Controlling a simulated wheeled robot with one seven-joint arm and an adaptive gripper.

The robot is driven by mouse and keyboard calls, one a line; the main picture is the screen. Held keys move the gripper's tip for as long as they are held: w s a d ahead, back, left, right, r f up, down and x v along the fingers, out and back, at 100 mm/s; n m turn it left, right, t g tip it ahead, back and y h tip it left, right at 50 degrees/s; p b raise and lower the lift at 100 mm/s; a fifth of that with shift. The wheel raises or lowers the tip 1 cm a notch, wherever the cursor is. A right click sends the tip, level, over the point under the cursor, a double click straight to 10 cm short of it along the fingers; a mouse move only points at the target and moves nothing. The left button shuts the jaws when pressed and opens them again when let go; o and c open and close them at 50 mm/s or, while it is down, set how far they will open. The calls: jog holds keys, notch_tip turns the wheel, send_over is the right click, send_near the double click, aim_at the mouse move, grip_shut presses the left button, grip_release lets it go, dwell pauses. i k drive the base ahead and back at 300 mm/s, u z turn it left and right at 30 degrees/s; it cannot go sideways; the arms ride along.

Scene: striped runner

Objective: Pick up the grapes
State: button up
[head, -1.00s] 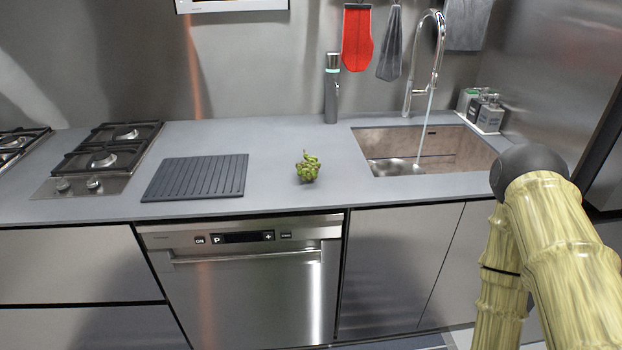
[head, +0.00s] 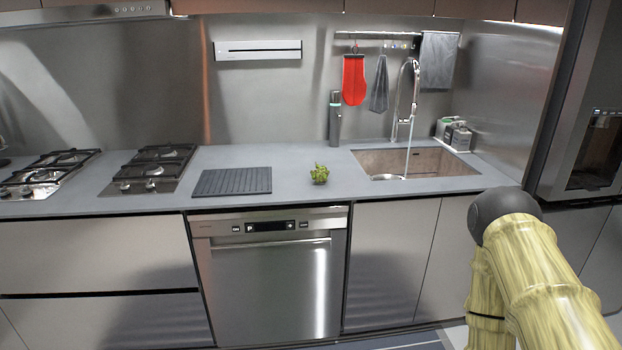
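The grapes (head: 320,174) are a small green bunch on the grey countertop (head: 290,160). They lie between the dark ridged mat and the sink, above the dishwasher's right part. Nothing touches or covers them. My arm shows at the lower right as thick yellow-green, bamboo-like links with a dark round joint, well in front of the counter and to the right of the grapes. My gripper is outside the view, so its state does not show.
The ridged mat (head: 232,181) lies left of the grapes, with gas burners (head: 150,168) beyond it. The sink (head: 418,162) with a running tap (head: 402,108) is to the right. A dark bottle (head: 335,118) stands behind. The dishwasher (head: 270,285) is below the counter.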

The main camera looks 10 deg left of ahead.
aim_at(321, 174)
jog(key=u, duration=0.5)
jog(key=i, duration=0.75)
jog(key=u, duration=0.45)
